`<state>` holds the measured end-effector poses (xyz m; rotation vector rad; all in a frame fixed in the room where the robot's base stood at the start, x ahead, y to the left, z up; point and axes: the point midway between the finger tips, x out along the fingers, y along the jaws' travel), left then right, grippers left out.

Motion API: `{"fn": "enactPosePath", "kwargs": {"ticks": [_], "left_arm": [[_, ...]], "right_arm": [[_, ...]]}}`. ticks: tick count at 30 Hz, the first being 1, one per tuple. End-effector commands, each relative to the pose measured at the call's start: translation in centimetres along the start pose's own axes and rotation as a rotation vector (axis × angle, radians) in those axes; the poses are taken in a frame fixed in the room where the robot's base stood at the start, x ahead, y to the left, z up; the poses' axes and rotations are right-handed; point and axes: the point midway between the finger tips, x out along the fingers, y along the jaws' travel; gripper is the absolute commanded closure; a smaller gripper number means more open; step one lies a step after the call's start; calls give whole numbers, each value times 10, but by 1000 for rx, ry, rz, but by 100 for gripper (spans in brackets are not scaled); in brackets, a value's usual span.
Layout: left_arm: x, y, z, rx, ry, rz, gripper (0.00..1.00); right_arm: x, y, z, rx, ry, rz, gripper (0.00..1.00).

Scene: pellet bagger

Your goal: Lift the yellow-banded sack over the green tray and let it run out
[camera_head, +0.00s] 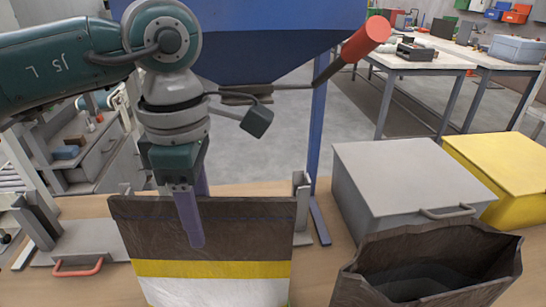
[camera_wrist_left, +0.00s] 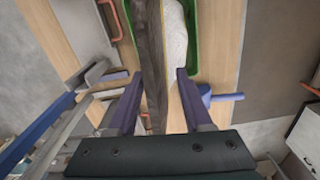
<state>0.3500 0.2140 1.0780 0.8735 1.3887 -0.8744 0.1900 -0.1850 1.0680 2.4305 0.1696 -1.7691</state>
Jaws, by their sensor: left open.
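The yellow-banded sack (camera_head: 212,269) stands upright at the front of the wooden table, with a brown top, yellow stripe and pale lower part. My left gripper (camera_head: 198,215) comes down over its top edge, one purple finger in front and the other behind. In the left wrist view the sack's brown top (camera_wrist_left: 152,50) runs between the open fingers, with gaps visible on both sides. The green tray (camera_wrist_left: 193,60) lies under a pale part of the sack there. In the head view the sack hides nearly all of the tray. My right gripper is out of view.
An open dark brown sack (camera_head: 430,265) stands at front right. A grey lidded box (camera_head: 400,175) and a yellow box (camera_head: 500,170) are behind it. A blue hopper (camera_head: 265,40) with a red-handled lever (camera_head: 365,38) hangs behind. A grey plate with an orange handle (camera_head: 78,268) lies left.

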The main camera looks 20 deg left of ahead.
Motion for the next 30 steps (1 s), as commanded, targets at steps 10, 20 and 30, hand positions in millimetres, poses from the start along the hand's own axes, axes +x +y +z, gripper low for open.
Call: {"fn": "enactPosePath", "kwargs": {"ticks": [10,20,30], "left_arm": [[2,0,0,1,0,1,62],[1,0,0,0,0,1,99],[2,0,0,0,0,1,100]], "right_arm": [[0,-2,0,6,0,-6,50],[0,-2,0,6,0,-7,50],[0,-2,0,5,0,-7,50]]}}
